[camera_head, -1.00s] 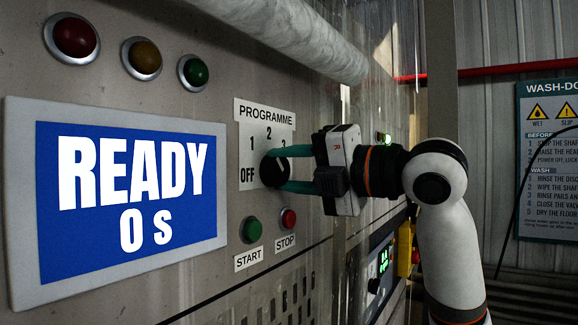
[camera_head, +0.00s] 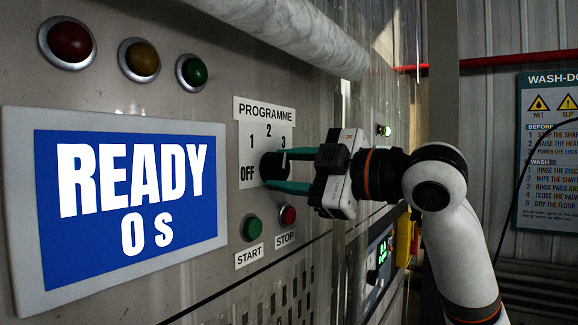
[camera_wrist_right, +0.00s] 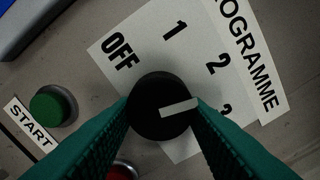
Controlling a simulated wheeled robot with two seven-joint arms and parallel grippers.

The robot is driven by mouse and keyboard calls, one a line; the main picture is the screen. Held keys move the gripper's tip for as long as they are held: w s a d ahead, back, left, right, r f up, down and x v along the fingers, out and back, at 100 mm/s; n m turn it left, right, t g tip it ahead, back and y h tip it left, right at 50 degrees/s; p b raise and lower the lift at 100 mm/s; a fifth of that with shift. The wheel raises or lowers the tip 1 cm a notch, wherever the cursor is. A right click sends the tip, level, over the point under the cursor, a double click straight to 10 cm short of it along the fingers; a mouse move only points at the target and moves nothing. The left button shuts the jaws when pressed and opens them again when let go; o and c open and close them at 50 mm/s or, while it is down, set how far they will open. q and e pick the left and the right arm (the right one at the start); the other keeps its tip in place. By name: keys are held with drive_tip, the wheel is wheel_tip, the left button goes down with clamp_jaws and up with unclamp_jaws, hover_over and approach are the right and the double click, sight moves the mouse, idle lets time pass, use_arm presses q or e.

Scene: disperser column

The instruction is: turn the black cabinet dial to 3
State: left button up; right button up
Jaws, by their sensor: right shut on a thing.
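The black dial (camera_head: 272,166) sits on a white scale plate (camera_head: 256,140) marked OFF, 1, 2 and 3 under a PROGRAMME label. My right gripper (camera_head: 286,170) is shut on the dial, with one green finger on its upper side and one on its lower side. In the right wrist view the dial (camera_wrist_right: 160,104) lies between the two fingers (camera_wrist_right: 161,122). Its white pointer mark (camera_wrist_right: 178,107) points toward the 3 side, between 2 and 3 and nearer 3. The 3 is partly hidden by a finger. My left gripper is not in view.
Below the dial are a green START button (camera_head: 252,228) and a red STOP button (camera_head: 287,215). A screen (camera_head: 130,195) at left reads READY 0 s. Three lamps sit above it. A pale pipe (camera_head: 290,32) runs above the gripper.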

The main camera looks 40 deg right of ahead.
drive_tip(key=m, duration=0.5)
drive_tip(key=shift+a+f+m+p, duration=0.15)
drive_tip(key=shift+f+m+p, duration=0.05)
drive_tip(key=shift+m+p, duration=0.2)
idle(0.4)
drive_tip(key=o, duration=1)
drive_tip(key=shift+s, duration=0.1)
drive_tip(key=b+v, duration=0.5)
drive_tip(key=v, duration=0.7)
